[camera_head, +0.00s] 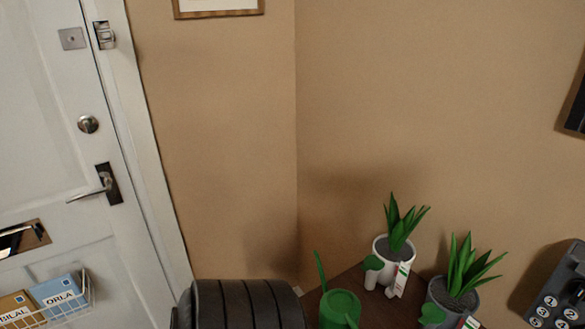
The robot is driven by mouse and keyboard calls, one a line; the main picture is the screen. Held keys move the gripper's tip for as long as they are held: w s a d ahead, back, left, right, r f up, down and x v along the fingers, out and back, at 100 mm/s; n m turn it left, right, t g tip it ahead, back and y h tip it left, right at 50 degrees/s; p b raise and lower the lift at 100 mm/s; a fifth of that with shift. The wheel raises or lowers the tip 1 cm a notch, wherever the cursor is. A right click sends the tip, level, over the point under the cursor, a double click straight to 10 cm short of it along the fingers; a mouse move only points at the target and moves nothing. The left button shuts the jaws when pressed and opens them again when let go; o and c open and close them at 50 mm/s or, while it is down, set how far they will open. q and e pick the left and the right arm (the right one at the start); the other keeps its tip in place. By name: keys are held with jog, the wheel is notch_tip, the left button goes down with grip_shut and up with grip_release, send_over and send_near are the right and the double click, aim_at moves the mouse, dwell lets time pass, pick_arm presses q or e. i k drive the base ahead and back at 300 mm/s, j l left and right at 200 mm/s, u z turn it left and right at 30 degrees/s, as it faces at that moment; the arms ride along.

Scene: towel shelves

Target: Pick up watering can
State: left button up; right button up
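A green watering can (340,308) stands on a dark brown surface (368,310) at the bottom middle of the head view. A thin green part rises at its left side. Its lower part is cut off by the bottom edge of the picture. Neither my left gripper nor my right gripper is in view, so where they are relative to the can does not show.
A white pot with a plant (396,245) and a grey pot with a plant (455,295) stand right of the can. A dark ribbed shape (240,305) is close on its left. A door (60,200) with a letter basket (75,300) is at left.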

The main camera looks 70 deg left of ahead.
aim_at(340, 308)
jog(key=u, duration=1.8)
